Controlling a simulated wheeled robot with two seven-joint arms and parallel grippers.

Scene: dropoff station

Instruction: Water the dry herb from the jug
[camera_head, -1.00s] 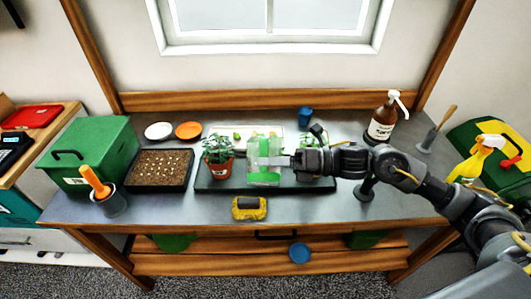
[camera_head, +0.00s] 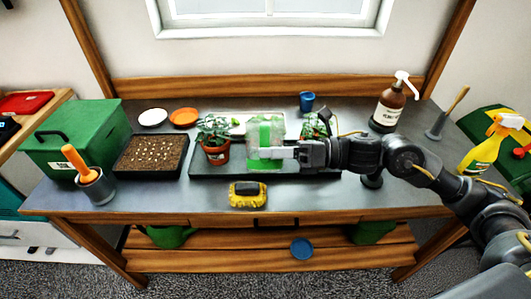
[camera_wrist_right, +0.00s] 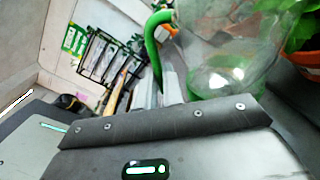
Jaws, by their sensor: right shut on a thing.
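The clear jug (camera_head: 252,133) with a green handle is upright, over the dark tray (camera_head: 225,172) on the bench. My right gripper (camera_head: 287,152) is shut on the jug's handle from the right. The wrist view shows the handle (camera_wrist_right: 152,40) by the fingers and green at the jug's base (camera_wrist_right: 215,82). I cannot tell whether the jug touches the tray. A leafy herb in a terracotta pot (camera_head: 216,155) stands just left of the jug. A second herb (camera_head: 313,127) is partly hidden behind my right gripper. I cannot tell which herb is dry. My left gripper is out of view.
A yellow-black device (camera_head: 248,195) lies in front of the tray. A seed tray (camera_head: 150,155), a pot with an orange-handled tool (camera_head: 95,185) and a green box (camera_head: 75,140) stand left. A blue cup (camera_head: 307,101) and brown pump bottle (camera_head: 388,107) stand behind my right arm.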

